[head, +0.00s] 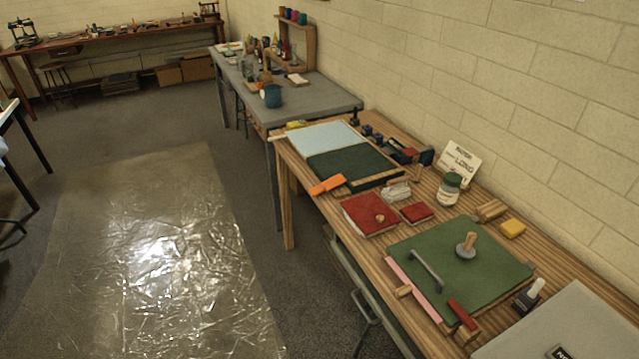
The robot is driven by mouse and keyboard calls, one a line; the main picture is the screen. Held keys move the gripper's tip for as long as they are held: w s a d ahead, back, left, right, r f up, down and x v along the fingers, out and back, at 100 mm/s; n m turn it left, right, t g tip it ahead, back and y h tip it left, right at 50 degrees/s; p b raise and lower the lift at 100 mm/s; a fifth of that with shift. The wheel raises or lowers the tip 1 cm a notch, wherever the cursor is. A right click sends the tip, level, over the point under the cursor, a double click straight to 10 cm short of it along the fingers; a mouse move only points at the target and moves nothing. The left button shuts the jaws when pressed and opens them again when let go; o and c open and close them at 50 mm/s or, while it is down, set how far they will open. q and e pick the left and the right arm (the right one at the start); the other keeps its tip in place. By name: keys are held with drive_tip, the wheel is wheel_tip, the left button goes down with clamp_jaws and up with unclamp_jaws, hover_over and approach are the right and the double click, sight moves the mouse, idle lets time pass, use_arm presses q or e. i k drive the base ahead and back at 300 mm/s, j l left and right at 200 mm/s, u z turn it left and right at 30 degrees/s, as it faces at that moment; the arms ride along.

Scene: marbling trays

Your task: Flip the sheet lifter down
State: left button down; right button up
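I cannot tell for sure which thing is the sheet lifter. On the wooden bench (345,228) at the right lies a green board (440,293) with a grey curved bar (425,267) on it and a wooden-handled round tool (466,246) standing on it. Farther back on the bench is a wood-framed unit with a pale blue panel (322,139) and a dark green panel (350,168), both lying about flat. Neither of my grippers is in view.
A red flat block (369,215), an orange piece (327,185), a jar (449,190) and a white sign (459,165) crowd the bench. A grey table (320,94) adjoins it behind. Shiny sheeting (150,250) covers the otherwise open floor at left.

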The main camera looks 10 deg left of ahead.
sight(334, 181)
drive_tip(key=i+j+z, duration=0.1)
drive_tip(key=i+j, duration=0.15)
drive_tip(key=i+j+z, duration=0.1)
drive_tip(key=j, duration=0.3)
drive_tip(key=i+j+z, duration=0.1)
drive_tip(key=i+j, duration=0.2)
drive_tip(key=i+j+z, duration=0.15)
drive_tip(key=j, duration=0.25)
drive_tip(key=i, duration=0.05)
